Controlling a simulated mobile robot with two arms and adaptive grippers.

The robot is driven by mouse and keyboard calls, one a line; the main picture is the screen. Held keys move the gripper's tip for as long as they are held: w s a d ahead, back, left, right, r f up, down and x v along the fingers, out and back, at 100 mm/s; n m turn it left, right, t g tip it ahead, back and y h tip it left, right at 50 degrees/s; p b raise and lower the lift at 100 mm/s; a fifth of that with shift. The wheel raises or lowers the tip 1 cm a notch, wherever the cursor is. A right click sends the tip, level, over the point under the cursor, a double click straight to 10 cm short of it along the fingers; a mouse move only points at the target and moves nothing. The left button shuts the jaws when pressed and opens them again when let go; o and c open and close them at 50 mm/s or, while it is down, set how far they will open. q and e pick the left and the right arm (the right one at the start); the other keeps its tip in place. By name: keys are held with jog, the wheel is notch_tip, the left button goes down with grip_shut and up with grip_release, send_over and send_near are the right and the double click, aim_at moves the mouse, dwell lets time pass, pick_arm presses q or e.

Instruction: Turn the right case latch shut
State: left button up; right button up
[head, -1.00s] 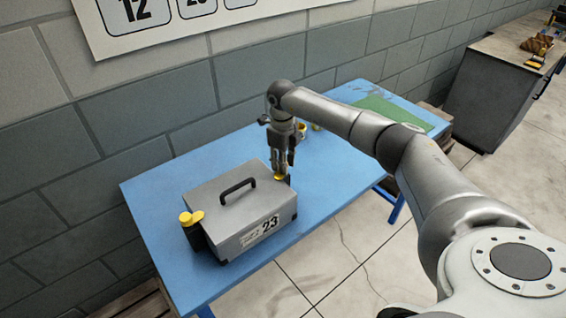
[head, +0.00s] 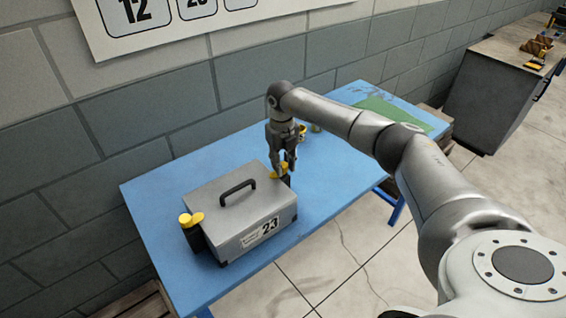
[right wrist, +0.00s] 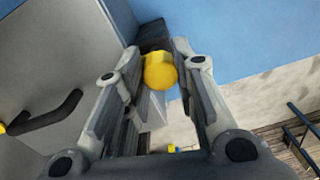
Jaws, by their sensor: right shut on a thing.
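The grey case (head: 238,219) with a black handle (head: 238,187) and the number 23 stands on the blue table. The yellow right case latch (head: 283,170) is at its right end, partly hidden by my right gripper (head: 284,172). That gripper points down and is shut on the latch. In the right wrist view the yellow latch knob (right wrist: 160,71) sits between the two fingers (right wrist: 160,85). The yellow left latch (head: 191,218) is on a black block at the case's left end. My left gripper is out of view.
The blue table (head: 150,195) stands against a grey block wall. Small yellow items (head: 302,131) and a green mat (head: 390,108) are behind and right of my gripper. A dark cabinet (head: 492,95) stands far right. Table space right of the case is free.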

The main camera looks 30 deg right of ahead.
dwell(0.3)
jog(key=o, duration=1.1)
jog(key=shift+c, duration=0.2)
notch_tip(320, 180, up, 12)
jog(key=shift+s+f, duration=0.1)
